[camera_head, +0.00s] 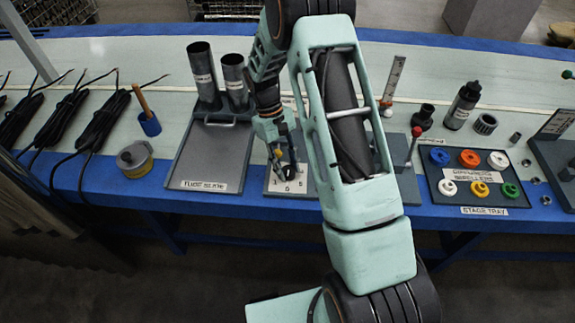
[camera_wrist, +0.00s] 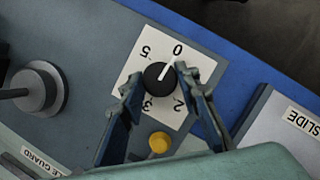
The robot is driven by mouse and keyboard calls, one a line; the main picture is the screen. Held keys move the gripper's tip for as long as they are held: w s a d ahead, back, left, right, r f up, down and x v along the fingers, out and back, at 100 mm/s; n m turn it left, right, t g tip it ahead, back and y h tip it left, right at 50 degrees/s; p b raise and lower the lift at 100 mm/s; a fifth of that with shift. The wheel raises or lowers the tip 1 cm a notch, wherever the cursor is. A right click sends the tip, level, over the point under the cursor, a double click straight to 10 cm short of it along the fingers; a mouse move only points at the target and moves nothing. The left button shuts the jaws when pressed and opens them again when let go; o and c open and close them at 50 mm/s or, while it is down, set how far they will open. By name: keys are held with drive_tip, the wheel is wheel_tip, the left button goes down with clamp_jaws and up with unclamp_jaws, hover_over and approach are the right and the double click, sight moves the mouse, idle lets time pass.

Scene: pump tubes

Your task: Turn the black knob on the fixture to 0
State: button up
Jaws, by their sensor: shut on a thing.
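The black knob (camera_wrist: 156,77) sits on a white dial plate (camera_wrist: 128,70) marked with numbers, among them 0, 2, 3 and 5. Its white pointer line aims up and right in the wrist view, close to the 0 mark. My gripper (camera_wrist: 158,77) has one finger on each side of the knob and is shut on it. In the head view my gripper (camera_head: 287,168) points down at the grey fixture (camera_head: 310,189), where the fingers mostly hide the knob.
A yellow button (camera_wrist: 158,142) and a grey round part with a rod (camera_wrist: 36,90) stand on the fixture near my fingers. The flush slide tray (camera_head: 212,155) with two metal tubes is at left. A red-topped lever (camera_head: 416,131) and the stage tray (camera_head: 472,178) are at right.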

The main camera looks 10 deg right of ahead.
drive_tip(key=shift+n, duration=0.4)
drive_tip(key=o, duration=1.2)
drive_tip(key=shift+c, duration=0.2)
drive_tip(key=v, duration=1.2)
drive_tip(key=shift+a, duration=0.25)
drive_tip(key=shift+s, duration=0.1)
